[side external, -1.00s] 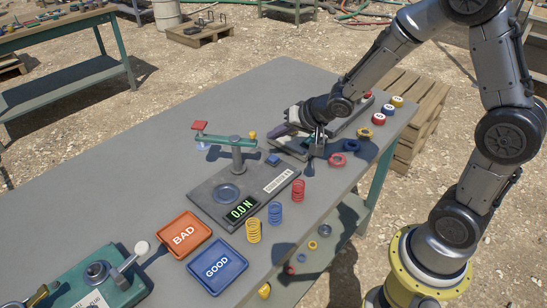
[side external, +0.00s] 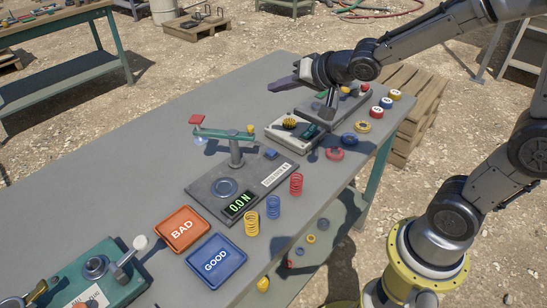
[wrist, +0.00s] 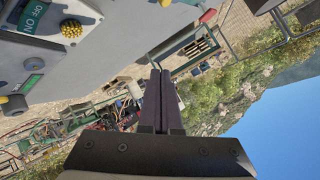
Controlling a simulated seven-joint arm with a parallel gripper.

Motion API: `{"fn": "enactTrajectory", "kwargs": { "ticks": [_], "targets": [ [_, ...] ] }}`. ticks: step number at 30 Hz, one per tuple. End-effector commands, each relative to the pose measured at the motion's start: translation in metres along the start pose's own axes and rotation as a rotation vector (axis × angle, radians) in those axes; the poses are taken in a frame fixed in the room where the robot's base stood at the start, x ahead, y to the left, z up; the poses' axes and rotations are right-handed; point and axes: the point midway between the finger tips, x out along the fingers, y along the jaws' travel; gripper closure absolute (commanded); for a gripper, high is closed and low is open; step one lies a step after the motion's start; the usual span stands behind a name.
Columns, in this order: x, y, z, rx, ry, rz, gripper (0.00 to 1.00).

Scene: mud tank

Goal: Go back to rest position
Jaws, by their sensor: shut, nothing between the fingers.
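My gripper (side external: 275,86) is raised above the far part of the grey workbench (side external: 130,170), well clear of its top. It points to the left in the side external view. In the wrist view my gripper (wrist: 160,72) has its two dark fingers pressed together with nothing between them. That view looks out past the bench toward the yard and sky.
A low device with a yellow knob (side external: 289,123) is below my arm. A force gauge stand (side external: 236,150), several springs, an orange BAD tray (side external: 164,243), a blue GOOD tray (side external: 236,275) and a green press (side external: 75,285) stand nearer. The air around my gripper is free.

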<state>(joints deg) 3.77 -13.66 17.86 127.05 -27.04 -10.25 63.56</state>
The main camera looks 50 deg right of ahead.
Motion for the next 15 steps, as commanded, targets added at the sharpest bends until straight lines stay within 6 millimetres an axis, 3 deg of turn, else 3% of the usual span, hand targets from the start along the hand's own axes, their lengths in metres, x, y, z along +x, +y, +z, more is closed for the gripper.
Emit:
{"fn": "enactTrajectory", "kwargs": {
  "ticks": [1,3,6,10,15],
  "targets": [
    [-0.029,-0.007,-0.01,-0.027,0.035,0.004,1.0],
    [-0.064,-0.005,-0.013,-0.076,0.053,0.036,1.0],
    [-0.114,0.005,-0.005,-0.163,0.038,0.093,1.0],
    [-0.167,0.028,0.03,-0.301,-0.071,0.159,1.0],
    [-0.204,0.058,0.087,-0.486,-0.304,0.198,1.0]
  ]
}}
